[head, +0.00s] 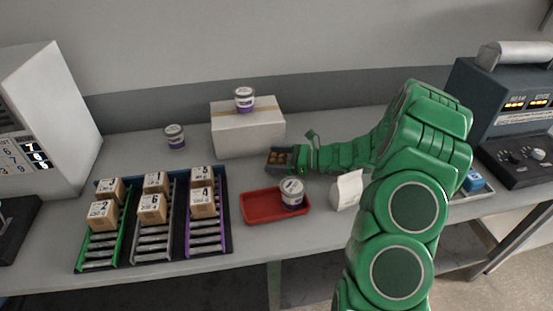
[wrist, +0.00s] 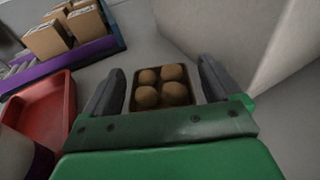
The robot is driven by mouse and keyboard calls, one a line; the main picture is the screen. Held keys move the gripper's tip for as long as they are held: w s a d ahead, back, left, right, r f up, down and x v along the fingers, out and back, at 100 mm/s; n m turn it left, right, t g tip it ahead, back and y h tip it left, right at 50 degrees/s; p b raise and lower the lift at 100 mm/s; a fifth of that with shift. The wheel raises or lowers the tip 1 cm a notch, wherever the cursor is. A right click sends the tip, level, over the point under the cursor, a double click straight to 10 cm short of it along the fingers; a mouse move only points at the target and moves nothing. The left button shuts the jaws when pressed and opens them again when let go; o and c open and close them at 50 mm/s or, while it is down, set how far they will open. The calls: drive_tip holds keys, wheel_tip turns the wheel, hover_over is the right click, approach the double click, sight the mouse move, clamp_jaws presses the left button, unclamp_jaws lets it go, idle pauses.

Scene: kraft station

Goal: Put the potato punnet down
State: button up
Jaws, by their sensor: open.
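The potato punnet (head: 277,158) is a small dark tray with several round brown potatoes. It stands on the grey table just in front of the white box in the head view. In the wrist view the punnet (wrist: 161,88) lies between my two fingers, upright. My gripper (head: 287,158) reaches it from the right, and in the wrist view my gripper (wrist: 160,90) is open, with a finger on each side of the punnet and a gap visible. The punnet's near edge is hidden behind the gripper's crossbar.
A white box (head: 247,136) with a tub (head: 244,100) on top stands behind. A red tray (head: 262,208) holding a tub (head: 292,194) is in front. A rack (head: 226,238) with small boxes is at left. A white paper bag (head: 347,190) stands right of the red tray.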

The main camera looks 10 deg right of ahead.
sight(283, 158)
drive_tip(key=shift+r, duration=0.2)
drive_tip(key=v, duration=0.7)
drive_tip(key=shift+s+d, duration=0.1)
drive_tip(key=shift+d, duration=0.15)
